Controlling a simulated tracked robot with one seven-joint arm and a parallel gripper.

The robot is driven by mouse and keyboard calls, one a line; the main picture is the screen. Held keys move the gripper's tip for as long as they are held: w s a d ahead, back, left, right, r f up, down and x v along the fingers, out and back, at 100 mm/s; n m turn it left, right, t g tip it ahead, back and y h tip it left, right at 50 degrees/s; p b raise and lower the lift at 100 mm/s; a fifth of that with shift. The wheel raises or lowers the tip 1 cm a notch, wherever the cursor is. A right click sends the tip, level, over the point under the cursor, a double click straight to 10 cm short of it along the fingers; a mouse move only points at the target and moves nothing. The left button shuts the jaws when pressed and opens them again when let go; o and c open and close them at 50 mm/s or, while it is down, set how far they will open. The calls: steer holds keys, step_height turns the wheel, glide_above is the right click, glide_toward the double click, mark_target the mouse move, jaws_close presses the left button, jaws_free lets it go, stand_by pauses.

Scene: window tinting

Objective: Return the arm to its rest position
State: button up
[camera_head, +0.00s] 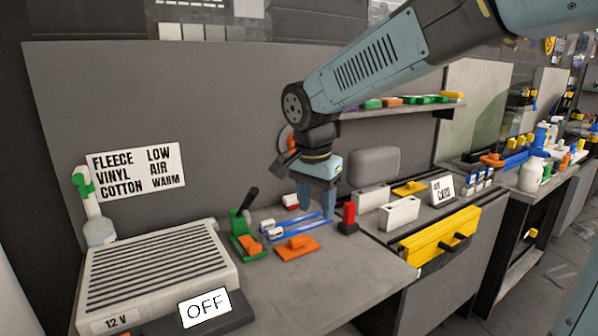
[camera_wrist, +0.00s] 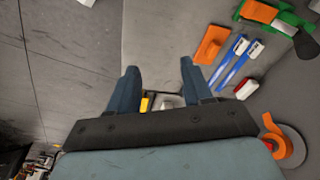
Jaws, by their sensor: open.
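My gripper (camera_head: 317,200) hangs from my blue arm over the grey workbench (camera_head: 340,268), pointing down. In the wrist view my gripper (camera_wrist: 158,80) shows two blue fingers spread apart with nothing between them. Below and beside it lie two blue-handled tools (camera_head: 295,228), an orange block tool (camera_head: 297,247) and a green tool with a black handle (camera_head: 245,228). They also show at the upper right of the wrist view, where the orange block (camera_wrist: 211,45) lies outside the fingers. How high the fingers are above the bench is hard to tell.
A slatted grey unit (camera_head: 158,270) with an "OFF" sign (camera_head: 205,307) stands at the left. A spray bottle (camera_head: 97,220) is behind it. A red block (camera_head: 348,217) and white bins (camera_head: 399,213) stand right of my gripper. A yellow drawer front (camera_head: 440,235) is further right. The bench's front is clear.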

steer(key=s+d+r+n+t, duration=0.1)
steer(key=s+d+n+t, duration=0.1)
steer(key=s+d, duration=0.5)
steer(key=s+d+r+n+t, duration=0.1)
steer(key=s+d+n, duration=0.4)
steer(key=d, duration=0.8)
steer(key=s+t, duration=0.1)
steer(key=s, duration=0.1)
steer(key=shift+s+y, duration=0.3)
steer(key=shift+y, duration=0.1)
